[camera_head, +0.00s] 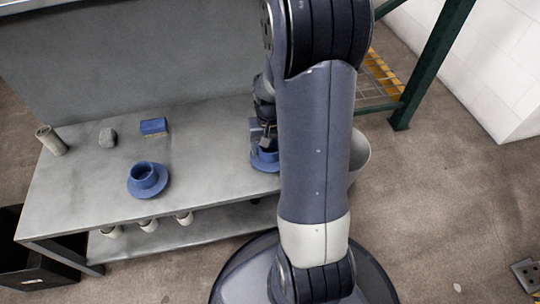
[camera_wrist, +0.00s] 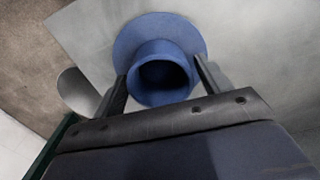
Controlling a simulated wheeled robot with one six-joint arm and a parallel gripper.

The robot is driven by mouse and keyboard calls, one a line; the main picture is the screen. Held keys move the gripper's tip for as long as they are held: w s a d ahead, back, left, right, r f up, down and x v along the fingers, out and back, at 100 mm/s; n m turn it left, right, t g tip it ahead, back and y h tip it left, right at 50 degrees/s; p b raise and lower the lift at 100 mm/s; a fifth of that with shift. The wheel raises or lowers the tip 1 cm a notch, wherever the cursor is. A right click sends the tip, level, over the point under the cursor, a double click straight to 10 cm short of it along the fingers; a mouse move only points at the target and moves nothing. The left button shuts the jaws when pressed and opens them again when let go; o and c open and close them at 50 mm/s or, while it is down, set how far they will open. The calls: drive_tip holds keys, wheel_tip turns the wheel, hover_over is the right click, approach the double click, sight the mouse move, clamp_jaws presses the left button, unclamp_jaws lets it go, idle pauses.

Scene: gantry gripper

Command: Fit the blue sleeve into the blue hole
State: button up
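A blue flanged sleeve (camera_head: 267,161) stands at the table's right end in the head view, partly hidden by my arm. In the wrist view this blue sleeve (camera_wrist: 160,51) shows its open round mouth and wide flange. My gripper (camera_head: 267,142) is just above it, fingers pointing down. In the wrist view my gripper (camera_wrist: 159,68) has its fingers spread, one on each side of the collar, with no clear grip on it. A second blue flanged ring (camera_head: 147,181) stands upright at the table's front left. I cannot tell which of the two has the blue hole.
The grey table (camera_head: 85,185) also bears a beige cylinder (camera_head: 51,141), a grey stone (camera_head: 108,138) and a blue-topped block (camera_head: 154,127). Several white cups stand on the lower shelf. A pale bin (camera_head: 359,158) is right of the table. The table between the blue pieces is clear.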

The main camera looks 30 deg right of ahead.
drive_tip(key=c, duration=0.9)
drive_tip(key=shift+r, duration=0.1)
drive_tip(key=shift+c, duration=0.2)
